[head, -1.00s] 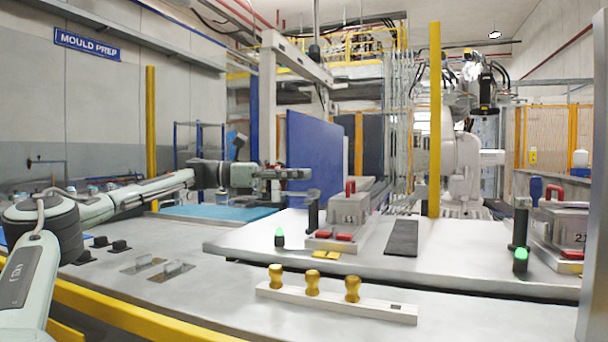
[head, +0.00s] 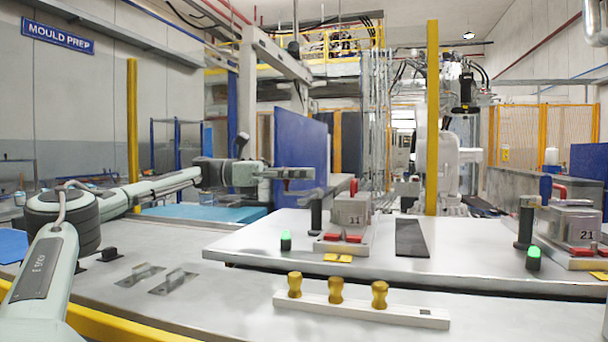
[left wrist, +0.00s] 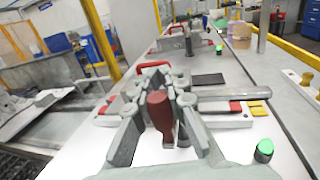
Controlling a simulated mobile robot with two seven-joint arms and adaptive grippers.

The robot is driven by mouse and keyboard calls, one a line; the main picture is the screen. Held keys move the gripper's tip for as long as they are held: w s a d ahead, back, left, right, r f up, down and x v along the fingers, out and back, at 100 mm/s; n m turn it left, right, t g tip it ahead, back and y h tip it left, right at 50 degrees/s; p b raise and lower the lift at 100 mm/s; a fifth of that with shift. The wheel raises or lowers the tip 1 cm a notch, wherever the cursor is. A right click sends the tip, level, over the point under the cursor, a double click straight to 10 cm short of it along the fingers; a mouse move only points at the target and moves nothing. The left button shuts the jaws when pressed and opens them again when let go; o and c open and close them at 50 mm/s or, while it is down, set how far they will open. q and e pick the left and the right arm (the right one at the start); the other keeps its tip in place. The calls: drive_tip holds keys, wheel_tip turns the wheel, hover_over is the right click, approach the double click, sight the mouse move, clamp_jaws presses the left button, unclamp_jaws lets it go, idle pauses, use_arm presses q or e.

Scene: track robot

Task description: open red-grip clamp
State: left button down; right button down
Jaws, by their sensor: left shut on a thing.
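My left gripper (head: 298,173) reaches in from the left, just above and left of the number 11 mould block (head: 351,209). In the left wrist view, its fingers (left wrist: 160,90) are closed around an upright dark-red grip (left wrist: 160,112). In the head view the grip cannot be made out at the gripper. A dark upright post (head: 316,213) stands below the fingertips, beside the block. My right gripper is in neither view.
A green-lit button (head: 286,240) and yellow tags (head: 338,258) lie in front of block 11. A rail with yellow knobs (head: 336,290) is nearer. A dark plate (head: 410,238) lies right of the block, and block 21 (head: 572,227) stands farther right. A blue panel (head: 300,150) rises behind the gripper.

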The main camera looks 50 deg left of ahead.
use_arm(q)
drive_tip(key=c, duration=1.6)
unclamp_jaws()
drive_tip(key=v, duration=1.2)
